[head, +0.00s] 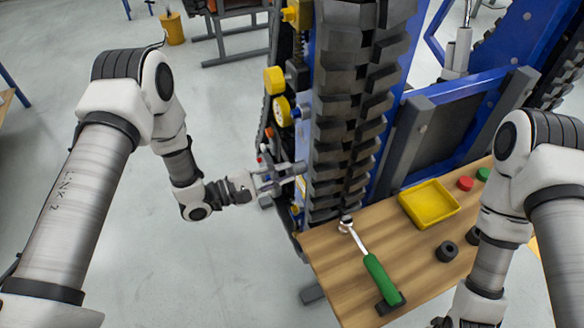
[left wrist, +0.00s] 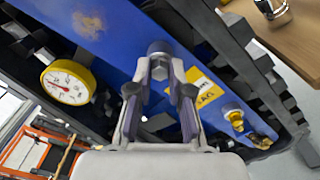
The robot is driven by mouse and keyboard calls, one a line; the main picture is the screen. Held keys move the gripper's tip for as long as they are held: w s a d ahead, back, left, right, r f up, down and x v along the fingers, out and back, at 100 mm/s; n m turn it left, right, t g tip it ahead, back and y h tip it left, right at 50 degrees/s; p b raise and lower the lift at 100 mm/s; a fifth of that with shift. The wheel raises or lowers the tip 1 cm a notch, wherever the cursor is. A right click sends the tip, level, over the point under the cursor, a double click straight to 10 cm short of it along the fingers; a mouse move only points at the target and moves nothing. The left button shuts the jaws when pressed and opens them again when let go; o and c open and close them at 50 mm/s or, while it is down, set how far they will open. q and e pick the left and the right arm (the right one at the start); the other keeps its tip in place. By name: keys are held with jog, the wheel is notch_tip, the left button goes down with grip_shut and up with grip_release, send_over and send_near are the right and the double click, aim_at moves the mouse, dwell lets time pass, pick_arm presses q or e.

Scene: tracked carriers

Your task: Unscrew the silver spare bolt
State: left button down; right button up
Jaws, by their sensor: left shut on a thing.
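The silver bolt (left wrist: 159,48) sticks out of the blue side plate (left wrist: 125,72) of the tracked carrier, in the left wrist view. My left gripper (left wrist: 160,72) has its two fingers closed on the bolt's head from either side. In the head view my left gripper (head: 290,174) reaches in from the left to the carrier's side, beside the black track. The bolt itself is hard to make out there.
A wooden table (head: 330,262) bears a green-handled wrench (head: 378,272), a yellow tray (head: 430,205), a red cap (head: 465,183) and black rings (head: 447,251). A yellow-rimmed gauge (left wrist: 70,82), a yellow label (left wrist: 207,88) and a brass fitting (left wrist: 236,118) are near the bolt.

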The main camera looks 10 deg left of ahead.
pick_arm(q)
jog(key=n+p, duration=0.1)
jog(key=n, duration=0.2)
jog(key=shift+r, duration=0.1)
jog(key=shift+n, duration=1.1)
jog(key=n, duration=0.4)
jog(key=c, duration=1.2)
grip_release()
jog(key=shift+c, duration=0.2)
